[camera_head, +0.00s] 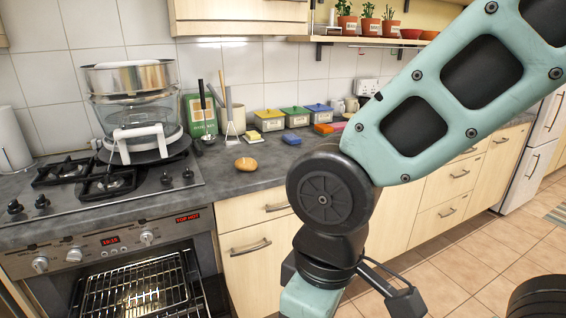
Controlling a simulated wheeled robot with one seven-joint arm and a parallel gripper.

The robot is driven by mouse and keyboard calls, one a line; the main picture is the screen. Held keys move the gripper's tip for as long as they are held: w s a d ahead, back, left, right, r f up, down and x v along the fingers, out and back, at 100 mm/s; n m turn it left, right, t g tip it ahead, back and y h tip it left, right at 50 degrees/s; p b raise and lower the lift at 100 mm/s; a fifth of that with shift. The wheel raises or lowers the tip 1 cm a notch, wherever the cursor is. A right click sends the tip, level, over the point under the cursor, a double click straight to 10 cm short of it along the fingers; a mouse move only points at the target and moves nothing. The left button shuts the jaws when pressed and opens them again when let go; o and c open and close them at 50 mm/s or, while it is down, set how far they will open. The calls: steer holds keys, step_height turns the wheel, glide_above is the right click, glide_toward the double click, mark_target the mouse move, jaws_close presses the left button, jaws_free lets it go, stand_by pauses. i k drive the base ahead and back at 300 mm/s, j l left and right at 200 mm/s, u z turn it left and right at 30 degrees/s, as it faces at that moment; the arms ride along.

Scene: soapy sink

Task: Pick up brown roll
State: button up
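The brown roll (246,163) is a small, rounded tan-brown piece. It lies on the grey countertop (222,182), right of the stove and near the counter's front edge. Nothing covers it. My arm comes in from the upper right and bends down in front of the counter. My wrist runs out of the bottom of the picture, so my gripper's fingers are not in view. The wrist is lower than the roll in the picture and to its right, clear of it.
A stove (100,185) with a steamer pot (130,95) stands left; the lit oven (130,290) below is open. Utensils, a green box (201,114), lidded containers (270,120) and sponges line the back. Counter around the roll is bare. Potted plants (367,22) sit on a shelf.

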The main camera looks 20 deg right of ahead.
mark_target(246, 164)
steer(key=i+z, duration=0.45)
steer(key=i, duration=0.2)
steer(key=i+j+z, duration=0.2)
steer(key=i+z, duration=0.25)
steer(key=i, duration=0.2)
